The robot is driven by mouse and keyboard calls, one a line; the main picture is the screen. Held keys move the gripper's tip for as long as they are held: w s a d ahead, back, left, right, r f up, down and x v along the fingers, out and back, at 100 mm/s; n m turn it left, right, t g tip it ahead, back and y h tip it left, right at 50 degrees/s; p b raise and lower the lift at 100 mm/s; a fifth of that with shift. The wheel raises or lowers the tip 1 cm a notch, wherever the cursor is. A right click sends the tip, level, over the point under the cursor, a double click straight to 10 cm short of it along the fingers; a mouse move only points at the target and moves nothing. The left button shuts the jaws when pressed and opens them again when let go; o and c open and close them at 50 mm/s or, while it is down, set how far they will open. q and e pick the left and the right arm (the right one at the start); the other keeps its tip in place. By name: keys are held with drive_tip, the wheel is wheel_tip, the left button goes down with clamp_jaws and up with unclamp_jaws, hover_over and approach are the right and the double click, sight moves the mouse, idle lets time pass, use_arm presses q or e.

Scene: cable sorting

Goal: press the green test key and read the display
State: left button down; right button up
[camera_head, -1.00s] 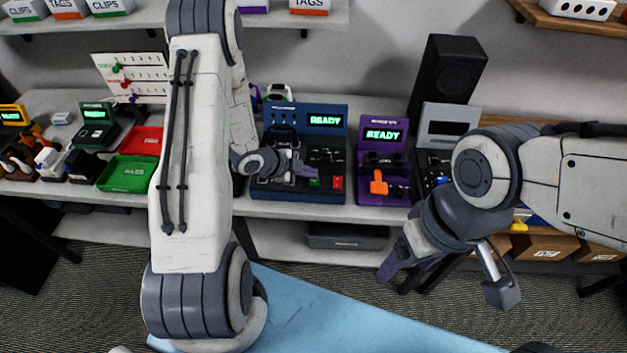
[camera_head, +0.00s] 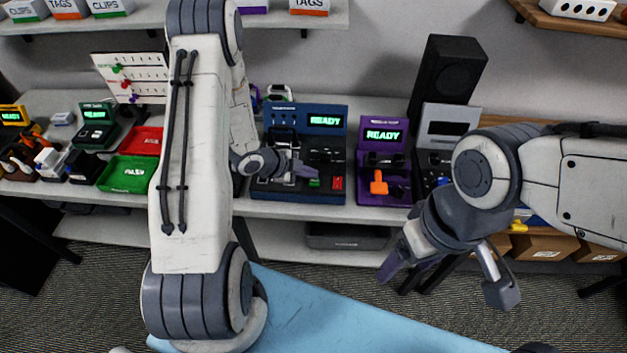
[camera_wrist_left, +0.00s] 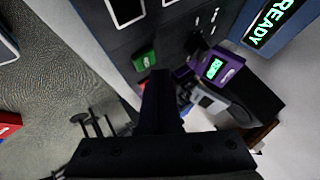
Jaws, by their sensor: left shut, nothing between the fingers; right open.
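The blue tester (camera_head: 330,150) stands on the bench, its display (camera_head: 326,121) lit with green text "READY". In the left wrist view the display (camera_wrist_left: 272,18) also reads "READY". The green key (camera_head: 314,183) is on the tester's front part, left of a red key (camera_head: 337,183). The green key (camera_wrist_left: 144,60) shows just beyond my fingertips in the left wrist view. My left gripper (camera_head: 308,172) is shut and empty, its tip close to the green key; I cannot tell whether it touches. My right gripper (camera_head: 445,281) is open and empty, in front of the bench.
A purple tester (camera_head: 383,160) with an orange lever and a "READY" display stands right of the blue one. A grey device (camera_head: 447,130) and black speaker (camera_head: 446,78) are farther right. Green (camera_head: 127,175) and red (camera_head: 141,141) trays lie left, partly near my left arm.

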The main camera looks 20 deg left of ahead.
sight(310, 182)
idle(0.5)
use_arm(q)
drive_tip(key=shift+f+b, duration=0.4)
drive_tip(key=shift+f+b, duration=0.4)
idle(0.4)
drive_tip(key=shift+r, duration=0.1)
drive_tip(key=shift+r+p, duration=0.7)
drive_tip(key=shift+r, duration=0.05)
wheel_tip(310, 182, up, 5)
drive_tip(key=p, duration=0.4)
idle(0.3)
